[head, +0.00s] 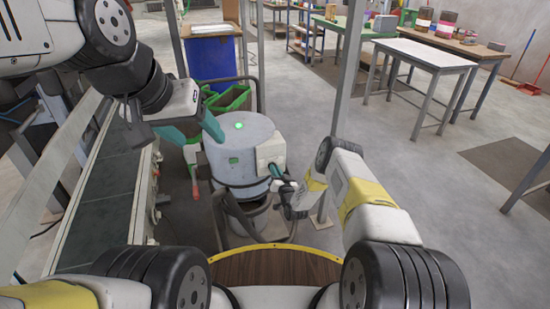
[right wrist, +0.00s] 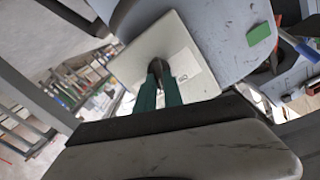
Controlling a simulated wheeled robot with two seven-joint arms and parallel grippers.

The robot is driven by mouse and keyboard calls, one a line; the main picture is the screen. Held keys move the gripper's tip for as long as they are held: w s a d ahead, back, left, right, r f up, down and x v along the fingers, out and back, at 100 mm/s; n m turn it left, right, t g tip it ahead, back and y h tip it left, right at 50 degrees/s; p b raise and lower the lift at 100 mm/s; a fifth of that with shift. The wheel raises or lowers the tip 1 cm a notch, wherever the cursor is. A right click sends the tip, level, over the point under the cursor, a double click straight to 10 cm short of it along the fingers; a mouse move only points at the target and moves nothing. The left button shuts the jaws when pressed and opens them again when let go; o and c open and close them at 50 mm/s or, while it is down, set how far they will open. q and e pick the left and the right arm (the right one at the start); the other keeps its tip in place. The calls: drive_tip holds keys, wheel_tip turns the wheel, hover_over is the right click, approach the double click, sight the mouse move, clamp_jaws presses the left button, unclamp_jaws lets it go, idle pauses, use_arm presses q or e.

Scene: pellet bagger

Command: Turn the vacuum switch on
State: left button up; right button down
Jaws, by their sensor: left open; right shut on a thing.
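The vacuum (head: 240,165) is a grey-blue drum in the middle of the head view, with a green light glowing on its top. A cream switch box (head: 270,150) is on its right side; its flat face (right wrist: 180,42) fills the upper middle of the right wrist view. My right gripper (head: 276,171) has its teal fingers closed on the dark switch knob (right wrist: 159,68) on that face. The fingers hide part of the knob, and I cannot tell its exact angle. My left gripper (head: 201,139) is open and empty, just left of the vacuum's top.
A conveyor (head: 100,205) runs along the left. A blue bin (head: 210,60) and a green crate (head: 232,97) stand behind the vacuum. A metal post (head: 346,75) rises on the right, with a white-topped table (head: 428,53) beyond it.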

drive_tip(key=shift+f+m, duration=0.1)
drive_tip(key=shift+m, duration=0.4)
drive_tip(key=c, duration=1.5)
unclamp_jaws()
drive_tip(key=shift+o, duration=0.2)
drive_tip(key=v, duration=0.8)
drive_tip(key=shift+w, duration=0.1)
